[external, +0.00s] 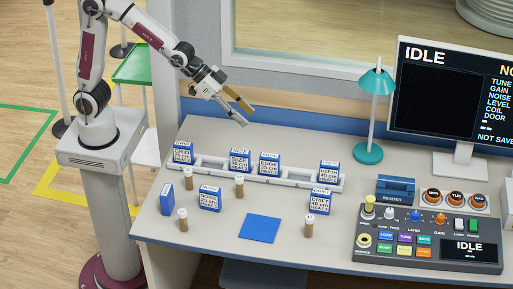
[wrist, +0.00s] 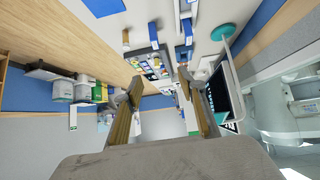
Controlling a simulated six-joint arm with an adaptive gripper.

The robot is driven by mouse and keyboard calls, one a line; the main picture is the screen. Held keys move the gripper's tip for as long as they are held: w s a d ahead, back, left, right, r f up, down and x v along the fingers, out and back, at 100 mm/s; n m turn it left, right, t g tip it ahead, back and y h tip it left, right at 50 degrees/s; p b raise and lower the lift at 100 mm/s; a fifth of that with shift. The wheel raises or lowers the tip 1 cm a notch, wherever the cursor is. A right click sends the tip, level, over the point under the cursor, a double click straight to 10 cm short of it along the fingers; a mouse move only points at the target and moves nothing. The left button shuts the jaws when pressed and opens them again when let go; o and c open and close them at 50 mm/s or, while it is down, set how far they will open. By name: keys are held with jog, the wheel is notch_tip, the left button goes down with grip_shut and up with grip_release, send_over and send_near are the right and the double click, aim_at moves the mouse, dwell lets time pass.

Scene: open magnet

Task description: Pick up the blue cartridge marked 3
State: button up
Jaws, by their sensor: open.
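Several blue cartridges with white printed labels are in the external view. Some stand in a white rack (external: 213,165): a far-left one (external: 182,152), two in the middle (external: 240,161) (external: 269,163) and one at the right end (external: 328,171). Others stand on the table in front: one at left (external: 167,199) with its label turned away, one nearer the middle (external: 209,198) and one at right (external: 320,201). I cannot tell which is marked 3. My gripper (external: 245,107) is open and empty, above and behind the rack. Its spread fingers also show in the wrist view (wrist: 160,84).
A blue square (external: 260,229) lies at front. A teal lamp (external: 371,120), blue reader (external: 395,190), control panel (external: 430,240) and monitor (external: 440,90) are at right.

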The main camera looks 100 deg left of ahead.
jog(key=w+d+f+t, duration=0.2)
jog(key=w+d+f, duration=0.1)
jog(key=w+f, duration=0.85)
jog(key=t, duration=0.2)
send_near(314, 190)
jog(key=x, duration=0.5)
jog(key=shift+d+r, duration=0.15)
jog(key=shift+d, duration=0.25)
jog(key=shift+w, duration=0.1)
jog(key=shift+x, duration=1.25)
jog(key=shift+w+a, duration=0.1)
jog(key=shift+w+a+f, duration=0.15)
jog(key=shift+w+f, duration=0.25)
jog(key=shift+w, duration=0.3)
jog(key=shift+w+a+f, duration=0.15)
jog(key=shift+w+f, duration=0.2)
jog(key=shift+w, duration=0.3)
jog(key=shift+x, duration=1)
